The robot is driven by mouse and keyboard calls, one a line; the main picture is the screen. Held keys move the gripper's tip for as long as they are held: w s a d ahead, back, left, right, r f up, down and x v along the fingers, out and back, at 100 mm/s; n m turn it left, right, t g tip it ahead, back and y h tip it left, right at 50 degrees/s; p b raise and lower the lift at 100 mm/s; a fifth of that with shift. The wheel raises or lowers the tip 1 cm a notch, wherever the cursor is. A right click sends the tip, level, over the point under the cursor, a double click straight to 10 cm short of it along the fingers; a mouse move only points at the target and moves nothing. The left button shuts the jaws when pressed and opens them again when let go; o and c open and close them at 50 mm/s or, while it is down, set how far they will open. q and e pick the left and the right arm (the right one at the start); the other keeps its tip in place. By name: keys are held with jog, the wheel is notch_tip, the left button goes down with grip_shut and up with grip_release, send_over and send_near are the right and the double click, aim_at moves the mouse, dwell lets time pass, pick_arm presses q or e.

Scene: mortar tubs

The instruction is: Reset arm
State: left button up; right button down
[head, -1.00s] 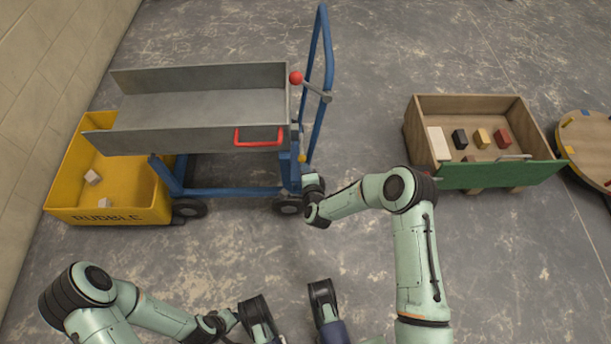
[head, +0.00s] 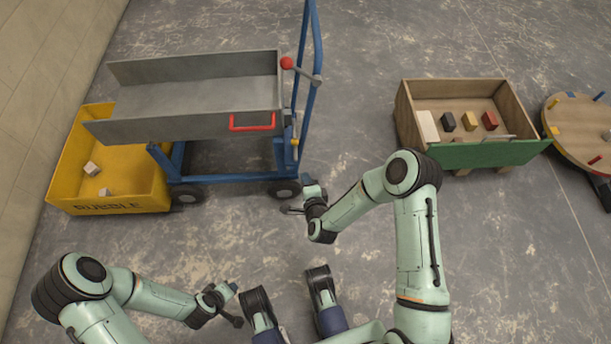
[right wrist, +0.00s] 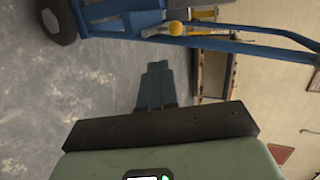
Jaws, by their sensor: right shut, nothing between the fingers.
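My right gripper (head: 289,210) shows small in the head view, beside the rear wheel of a blue cart, over the floor. In the right wrist view its fingers (right wrist: 157,80) are together and empty, pointing toward the cart's blue frame (right wrist: 200,42). I see floor between them and the frame. My left gripper (head: 236,318) is low at the left in the head view, small and dark, over bare floor. Its jaw state is unclear.
The cart carries a grey tipping tray (head: 190,98) with a red handle (head: 252,121) and a red-knobbed lever (head: 287,63). A yellow rubble tub (head: 120,200) stands left. A wooden box (head: 405,112) with blocks and a round table (head: 578,125) stand right. Floor between is clear.

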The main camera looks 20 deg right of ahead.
dwell(0.4)
